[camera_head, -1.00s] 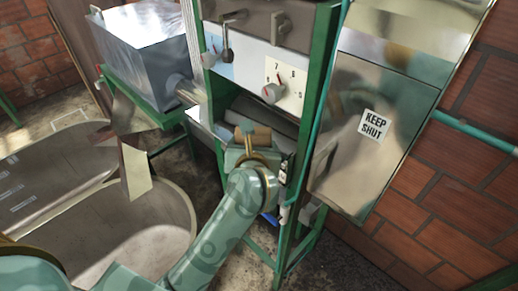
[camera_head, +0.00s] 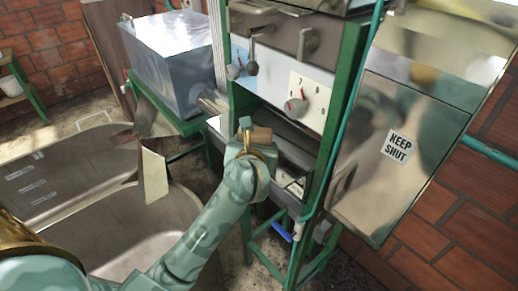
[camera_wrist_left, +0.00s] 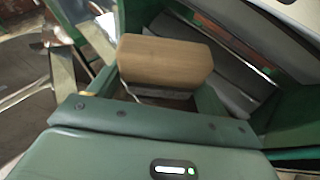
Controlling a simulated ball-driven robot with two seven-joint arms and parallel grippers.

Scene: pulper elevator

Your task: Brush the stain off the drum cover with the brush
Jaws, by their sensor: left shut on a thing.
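My left gripper (camera_head: 246,146) is shut on the brush (camera_head: 261,136), a light wooden block, in front of the opening under the dial panel. In the left wrist view the brush (camera_wrist_left: 165,60) fills the space between the fingers. A smooth dark grey surface, which looks like the drum cover (camera_head: 290,136), lies behind and to the right of the brush. It also shows in the left wrist view (camera_wrist_left: 232,72). I cannot see a stain, and the brush's underside is hidden. I cannot tell whether the brush touches the cover. My right gripper is not in view.
The machine's green frame post (camera_head: 338,125) and the steel door marked KEEP SHUT (camera_head: 400,135) stand to the right. The dial panel (camera_head: 300,80) is above the opening. A metal tank (camera_head: 175,58) and large steel tubs (camera_head: 115,235) are on the left.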

